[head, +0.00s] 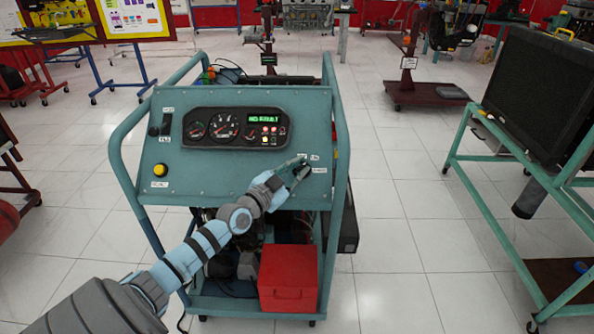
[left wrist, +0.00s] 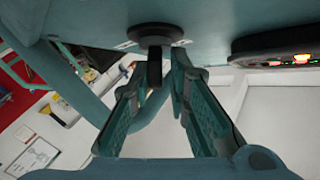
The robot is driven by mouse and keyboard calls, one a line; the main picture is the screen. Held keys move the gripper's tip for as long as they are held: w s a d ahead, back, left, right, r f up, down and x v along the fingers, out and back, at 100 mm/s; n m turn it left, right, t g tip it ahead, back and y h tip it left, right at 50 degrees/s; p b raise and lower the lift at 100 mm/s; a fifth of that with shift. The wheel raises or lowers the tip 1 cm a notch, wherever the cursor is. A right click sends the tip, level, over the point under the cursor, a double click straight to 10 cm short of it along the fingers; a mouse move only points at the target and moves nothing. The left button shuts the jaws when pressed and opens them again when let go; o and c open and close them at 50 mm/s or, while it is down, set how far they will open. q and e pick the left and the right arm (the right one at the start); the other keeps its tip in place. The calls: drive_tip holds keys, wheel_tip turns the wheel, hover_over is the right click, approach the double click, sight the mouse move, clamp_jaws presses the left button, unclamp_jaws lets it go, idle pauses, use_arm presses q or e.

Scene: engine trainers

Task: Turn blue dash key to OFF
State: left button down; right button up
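The blue-teal dash panel (head: 215,170) stands upright on its cart frame in the head view. The key switch shows in the left wrist view as a black round collar (left wrist: 155,33) with a dark key (left wrist: 154,73) sticking out of it. My left gripper (head: 298,166) is at the panel's lower right, in front of the switch, and hides most of it in the head view. In the left wrist view, the left gripper's (left wrist: 158,78) fingers stand apart with the key between their tips; a gap shows on its right side. Small labels (head: 318,169) sit beside the switch. My right gripper is not in view.
The gauge cluster (head: 236,128) has a lit green display reading "NO FAULT". A yellow button (head: 160,170) and a dark lever switch (head: 166,125) are at the panel's left. A red box (head: 288,279) sits low on the cart. Open tiled floor lies right of the cart.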

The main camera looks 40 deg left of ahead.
use_arm(q)
drive_tip(key=shift+d+f, duration=0.1)
drive_tip(key=shift+f, duration=0.1)
drive_tip(key=n+y+p, duration=0.1)
drive_tip(key=n+p, duration=0.1)
drive_tip(key=p, duration=0.1)
drive_tip(key=n+y+p, duration=0.2)
drive_tip(key=p, duration=0.1)
drive_tip(key=n+y+p, duration=0.2)
drive_tip(key=shift+d+r+p, duration=0.25)
drive_tip(key=shift+d+p, duration=0.05)
drive_tip(key=shift+p, duration=0.1)
drive_tip(key=n+y+p, duration=0.1)
drive_tip(key=n+y, duration=0.2)
drive_tip(key=shift+d+f+g+p, duration=0.15)
drive_tip(key=shift+f+g+p, duration=0.05)
drive_tip(key=shift+g+p, duration=0.15)
drive_tip(key=n+g+y, duration=0.1)
drive_tip(key=n+y, duration=0.1)
drive_tip(key=n, duration=0.1)
drive_tip(key=shift+w+y, duration=0.1)
drive_tip(key=shift+y, duration=0.2)
drive_tip(key=shift+n+y, duration=0.5)
drive_tip(key=shift+r+g, duration=0.15)
drive_tip(key=shift+g, duration=0.1)
